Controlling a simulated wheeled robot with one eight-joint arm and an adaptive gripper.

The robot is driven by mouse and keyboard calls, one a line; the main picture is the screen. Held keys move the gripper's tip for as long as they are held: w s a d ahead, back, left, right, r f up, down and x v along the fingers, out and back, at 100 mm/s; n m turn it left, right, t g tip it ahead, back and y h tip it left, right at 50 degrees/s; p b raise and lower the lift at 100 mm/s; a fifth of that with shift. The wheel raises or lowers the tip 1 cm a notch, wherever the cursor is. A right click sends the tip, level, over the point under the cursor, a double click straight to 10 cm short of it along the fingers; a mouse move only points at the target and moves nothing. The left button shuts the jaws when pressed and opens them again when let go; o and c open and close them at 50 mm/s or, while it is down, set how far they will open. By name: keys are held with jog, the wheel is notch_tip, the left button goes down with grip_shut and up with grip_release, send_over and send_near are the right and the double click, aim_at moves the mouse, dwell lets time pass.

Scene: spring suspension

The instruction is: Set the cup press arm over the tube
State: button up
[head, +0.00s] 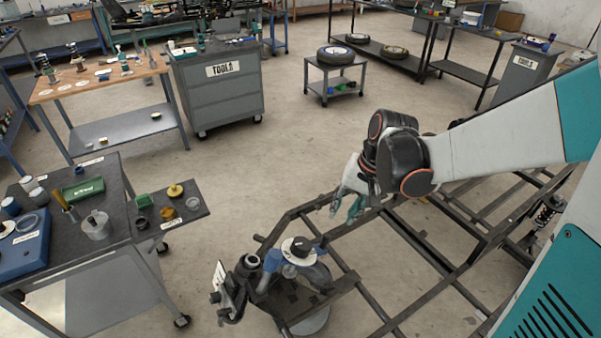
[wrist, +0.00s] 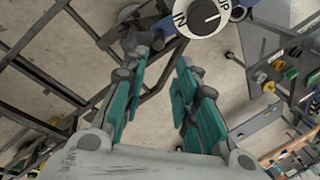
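The press (head: 284,275) stands at the near corner of the dark metal frame, with blue arm parts under a white disc with a black knob (head: 299,247). In the wrist view this knob and disc (wrist: 204,16) show at the top edge, with "IN" and "UP" lettering. A dark upright cylinder (head: 248,264) stands just left of the blue part; I cannot tell whether it is the tube. My gripper (head: 347,208) hangs above the frame, right of and above the knob, apart from it. Its teal fingers (wrist: 162,66) are spread, with nothing between them.
The dark metal frame (head: 424,248) spreads below my arm. A small white card (head: 219,275) stands left of the cylinder. A dark table (head: 104,240) with cups, a green box and a side shelf (head: 196,213) stands at left.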

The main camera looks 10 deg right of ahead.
aim_at(328, 236)
jog(key=b+x, duration=0.4)
jog(key=x, duration=1)
jog(key=shift+f, duration=0.2)
grip_shut()
